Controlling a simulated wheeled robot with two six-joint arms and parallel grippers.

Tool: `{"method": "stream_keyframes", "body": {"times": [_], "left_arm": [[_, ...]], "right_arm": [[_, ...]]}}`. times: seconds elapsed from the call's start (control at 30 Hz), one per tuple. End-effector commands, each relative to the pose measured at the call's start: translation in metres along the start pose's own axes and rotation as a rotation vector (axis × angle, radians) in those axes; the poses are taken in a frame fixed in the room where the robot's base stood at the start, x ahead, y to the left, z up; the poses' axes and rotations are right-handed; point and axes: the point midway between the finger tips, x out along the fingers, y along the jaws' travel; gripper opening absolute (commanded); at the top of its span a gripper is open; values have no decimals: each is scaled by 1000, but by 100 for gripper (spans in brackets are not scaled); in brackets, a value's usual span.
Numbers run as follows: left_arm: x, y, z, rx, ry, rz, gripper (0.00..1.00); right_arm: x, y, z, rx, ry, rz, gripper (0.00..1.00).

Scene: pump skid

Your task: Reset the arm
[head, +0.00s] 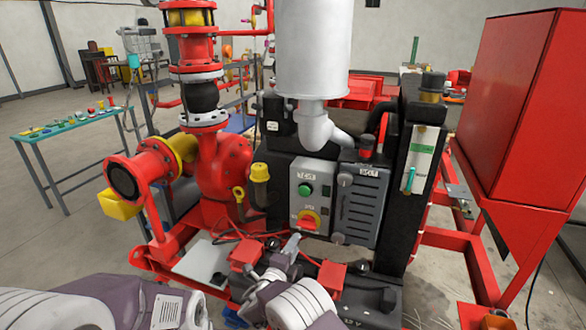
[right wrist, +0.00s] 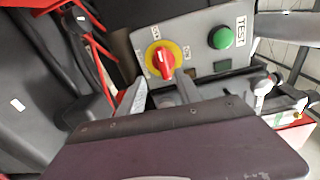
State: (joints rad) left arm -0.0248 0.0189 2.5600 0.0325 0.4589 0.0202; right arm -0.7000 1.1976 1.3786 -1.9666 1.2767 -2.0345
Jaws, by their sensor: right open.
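My right gripper (head: 280,258) is in front of the grey control box (head: 295,193), low and close to the red rotary switch (head: 309,219) on its yellow plate. In the right wrist view my right gripper (right wrist: 158,90) is open, its fingertips apart with nothing seen between them, just below the switch (right wrist: 164,61) in the picture. I cannot tell whether a finger touches the box. A green button (head: 305,190) sits above the switch, near a TEST label. Part of my left arm shows at lower left, but its gripper is not in view.
A grey vented box (head: 360,206) stands right of the control box, under a white cylinder (head: 312,45). Red pump piping (head: 222,165) is on the left. A large red cabinet (head: 520,100) is on the right. Open floor lies at left, around a teal-topped table (head: 68,124).

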Motion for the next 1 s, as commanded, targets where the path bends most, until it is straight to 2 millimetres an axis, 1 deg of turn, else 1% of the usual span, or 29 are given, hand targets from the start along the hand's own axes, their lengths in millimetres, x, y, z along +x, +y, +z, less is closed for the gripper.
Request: {"method": "stream_keyframes", "body": {"times": [0.03,0.07,0.1,0.13,0.17,0.2,0.23,0.27,0.3,0.37,0.4,0.47,0.5,0.53,0.6,0.7,0.73,0.83,1.0], "left_arm": [[-2,0,0,0,0,0,36],[-2,0,0,0,0,0,36],[-4,0,0,0,0,0,36],[-4,0,0,0,0,0,36],[-5,0,0,0,0,0,36],[-6,0,-1,0,0,0,36],[-7,0,-1,0,0,0,36],[-7,0,-1,0,0,0,36],[-9,0,-1,0,0,0,36],[-11,0,-1,0,0,0,36],[-12,0,-1,0,0,0,36],[-13,0,-1,0,0,0,36],[-14,0,-2,0,0,0,36],[-15,0,-2,0,0,0,36],[-16,0,-2,0,0,0,36],[-16,0,-2,0,0,0,36],[-16,0,-2,0,0,0,36],[-16,0,-2,0,0,0,36],[-16,0,-2,0,0,0,36]], "right_arm": [[8,-5,-26,91,76,46,41],[12,-5,-47,175,140,84,41],[14,-5,-80,314,248,138,41],[12,-4,-108,433,343,174,41],[7,-2,-134,562,444,203,41],[-3,0,-168,738,584,228,41],[-14,3,-192,877,696,234,41],[-28,5,-214,1021,814,229,41],[-51,7,-242,1236,989,200,41],[-95,10,-277,1596,1290,86,41],[-125,10,-291,1831,1489,-36,41],[-165,10,-302,2147,1766,-283,41],[-187,8,-304,2323,1926,-480,41],[-200,7,-304,-2296,-1915,600,41],[-222,3,-302,-1981,-1675,760,41],[-237,-1,-299,-1686,-1451,881,41],[-239,-2,-298,-1632,-1411,900,41],[-242,-3,-298,-1547,-1347,929,41],[-242,-2,-297,-1545,-1348,931,41]]}}
